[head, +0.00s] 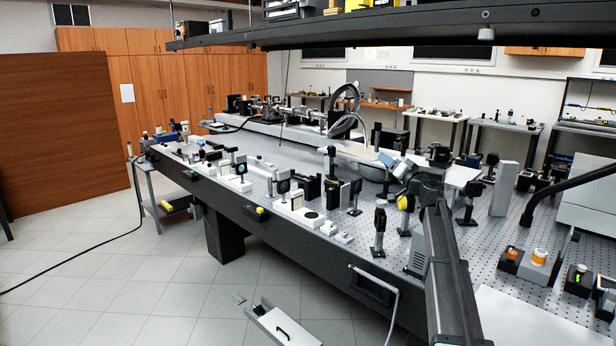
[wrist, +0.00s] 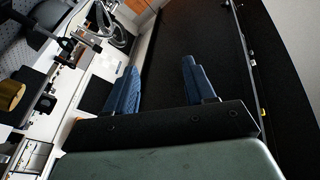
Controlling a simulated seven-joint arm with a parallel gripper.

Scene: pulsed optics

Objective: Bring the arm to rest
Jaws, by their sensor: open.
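My gripper (wrist: 160,80) shows in the wrist view with its two blue fingers set well apart and nothing between them. A broad dark surface lies beyond the fingers. In the head view my arm stands over the right part of the optical table (head: 290,165). I cannot tell the finger gap in that view. It holds nothing that I can see.
Mounted optics, such as a post-mounted optic (head: 380,228), stand close below and around my arm. An orange-topped device (head: 539,257) is at the right. A dark overhead shelf (head: 400,28) spans above the table. An open toolbox-like tray (head: 283,327) lies on the floor.

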